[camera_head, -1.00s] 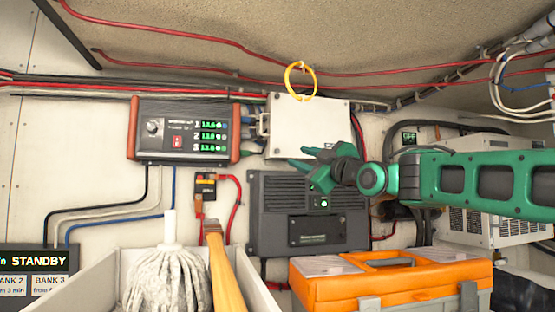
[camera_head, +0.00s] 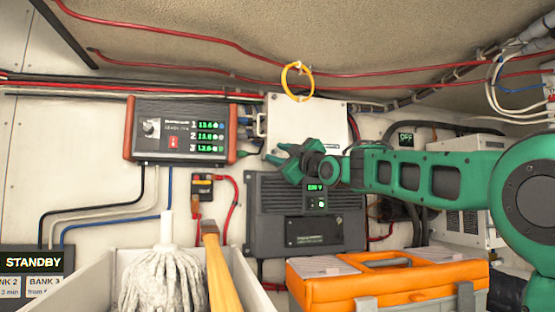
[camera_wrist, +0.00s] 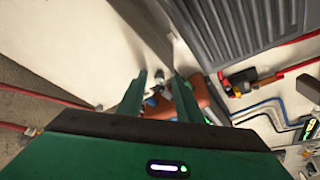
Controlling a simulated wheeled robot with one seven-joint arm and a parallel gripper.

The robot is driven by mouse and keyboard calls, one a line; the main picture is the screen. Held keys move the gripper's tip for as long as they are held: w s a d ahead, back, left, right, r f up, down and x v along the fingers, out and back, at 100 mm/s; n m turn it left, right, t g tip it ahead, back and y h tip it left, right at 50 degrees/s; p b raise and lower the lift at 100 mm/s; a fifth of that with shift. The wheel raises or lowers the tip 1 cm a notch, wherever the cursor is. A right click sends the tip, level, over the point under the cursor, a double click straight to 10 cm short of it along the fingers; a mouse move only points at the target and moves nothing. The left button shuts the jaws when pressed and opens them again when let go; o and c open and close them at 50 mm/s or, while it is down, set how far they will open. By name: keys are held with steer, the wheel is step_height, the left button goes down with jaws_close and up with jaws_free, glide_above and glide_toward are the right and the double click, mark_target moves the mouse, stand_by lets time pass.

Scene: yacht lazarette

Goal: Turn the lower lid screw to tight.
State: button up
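The white box with the flat lid (camera_head: 318,122) is on the back wall, in the upper middle of the head view. Its pale face also fills the upper left of the wrist view (camera_wrist: 85,45). I cannot make out the lower lid screw in either view. My gripper (camera_head: 272,153) is in front of the box's lower left edge, pointing left. In the wrist view its two green fingers (camera_wrist: 160,85) stand apart with nothing visibly held. I cannot tell whether the fingertips touch anything.
A dark finned unit (camera_head: 268,220) is mounted just below the box. A red-ended display panel (camera_head: 150,130) is to the left, and a yellow ring (camera_head: 290,80) hangs above. An orange toolbox (camera_head: 400,285) and a white bin (camera_head: 100,290) with a mop (camera_head: 165,270) stand in front.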

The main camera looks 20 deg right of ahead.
jaws_close()
steer(key=shift+m, duration=0.4)
steer(key=m, duration=0.1)
steer(key=m+t+h, duration=0.1)
steer(key=m, duration=0.1)
steer(key=shift+a+f+m+h, duration=0.15)
steer(key=shift+m+h, duration=0.15)
steer(key=m+h, duration=0.1)
steer(key=m, duration=0.1)
steer(key=m+h, duration=0.1)
steer(key=m, duration=0.2)
steer(key=m+t+h, duration=0.1)
steer(key=m, duration=0.2)
steer(key=shift+a+h, duration=0.3)
steer(key=shift+h, duration=0.1)
steer(key=m+h, duration=0.2)
steer(key=m, duration=0.2)
steer(key=m+h, duration=0.2)
steer(key=m, duration=0.1)
steer(key=shift+a+m+g, duration=0.2)
steer(key=shift+m+g, duration=0.2)
steer(key=shift+m+g+h, duration=0.3)
steer(key=shift+m+h, duration=0.25)
steer(key=shift+m, duration=0.75)
steer(key=shift+m+g+h, duration=0.3)
steer(key=shift+m+h, duration=0.25)
steer(key=shift+m, duration=0.75)
